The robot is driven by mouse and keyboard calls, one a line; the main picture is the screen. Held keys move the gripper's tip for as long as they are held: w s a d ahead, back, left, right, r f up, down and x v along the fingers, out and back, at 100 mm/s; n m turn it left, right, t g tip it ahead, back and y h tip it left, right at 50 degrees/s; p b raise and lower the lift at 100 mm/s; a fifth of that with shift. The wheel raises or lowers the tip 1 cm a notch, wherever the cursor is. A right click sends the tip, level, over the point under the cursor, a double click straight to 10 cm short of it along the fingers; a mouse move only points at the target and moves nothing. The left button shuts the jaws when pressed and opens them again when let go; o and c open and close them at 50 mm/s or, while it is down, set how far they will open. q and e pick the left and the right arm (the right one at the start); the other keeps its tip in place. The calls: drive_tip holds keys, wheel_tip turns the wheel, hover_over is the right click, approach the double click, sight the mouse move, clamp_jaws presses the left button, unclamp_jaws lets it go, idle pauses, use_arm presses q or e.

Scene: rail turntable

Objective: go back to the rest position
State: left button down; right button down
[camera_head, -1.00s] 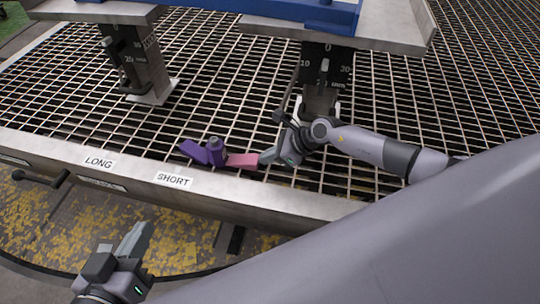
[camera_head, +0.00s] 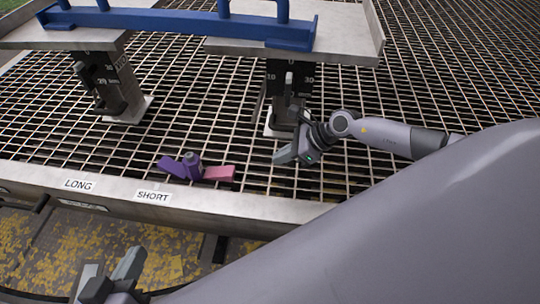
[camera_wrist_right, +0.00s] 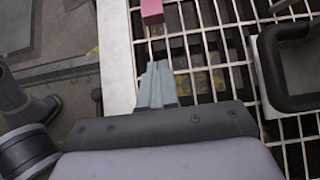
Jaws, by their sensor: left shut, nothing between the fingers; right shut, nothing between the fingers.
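My right gripper (camera_head: 284,155) is shut and empty over the metal grating, to the right of a pink bar and apart from it. Its closed grey fingers also show in the right wrist view (camera_wrist_right: 157,86). My left gripper (camera_head: 128,264) is at the lower left of the head view, in front of the grating's front rail, shut and empty. The pink bar (camera_head: 219,173) lies on the grating beside a purple piece (camera_head: 174,167) with a round purple knob. The pink bar's end shows at the top of the right wrist view (camera_wrist_right: 152,10).
A post with a scale (camera_head: 285,100) stands just behind my right gripper; a second post (camera_head: 115,85) stands further left. Both meet grey plates under a blue bar (camera_head: 180,22). The front rail (camera_head: 235,206) carries LONG and SHORT labels. A black handle (camera_wrist_right: 285,75) is close on the right in the wrist view.

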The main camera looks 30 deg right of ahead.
drive_tip(key=shift+s+d+r, duration=0.1)
drive_tip(key=shift+r, duration=0.05)
use_arm(q)
drive_tip(key=shift+a, duration=0.1)
